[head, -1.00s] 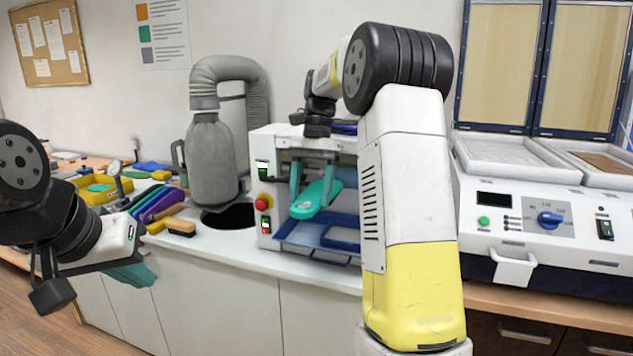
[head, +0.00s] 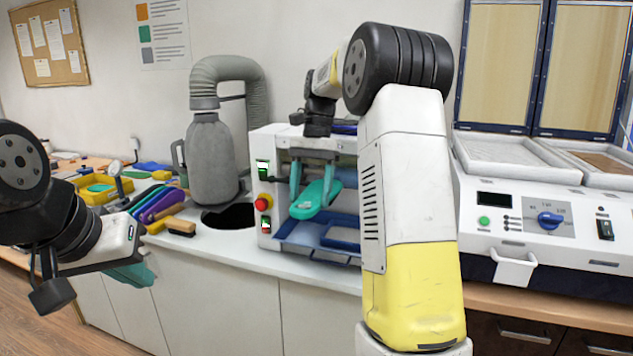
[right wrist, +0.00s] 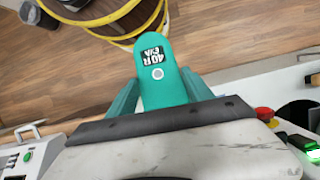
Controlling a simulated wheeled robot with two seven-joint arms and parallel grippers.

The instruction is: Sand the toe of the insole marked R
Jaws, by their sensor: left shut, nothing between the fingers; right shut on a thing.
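The teal insole (head: 322,193) is held in front of the white machine with the red stop button. In the right wrist view the insole (right wrist: 163,88) has a dark label reading "40 R EVA" and a small round light dot. Its rounded end points away from my gripper. My right gripper (head: 314,190) is shut on the insole, with a teal finger on either side of it; it also shows in the right wrist view (right wrist: 160,95). The insole's other end is hidden by the gripper body. My left gripper (head: 135,273) is shut and empty, low at the left, well apart from the insole.
The white machine (head: 265,165) has a blue tray (head: 300,232) at its front. Left of it stand a grey bag with a hose (head: 210,160) and a dark round opening (head: 230,216). Brushes (head: 181,227) and colored insoles (head: 158,203) lie farther left. A white press (head: 540,215) is at right.

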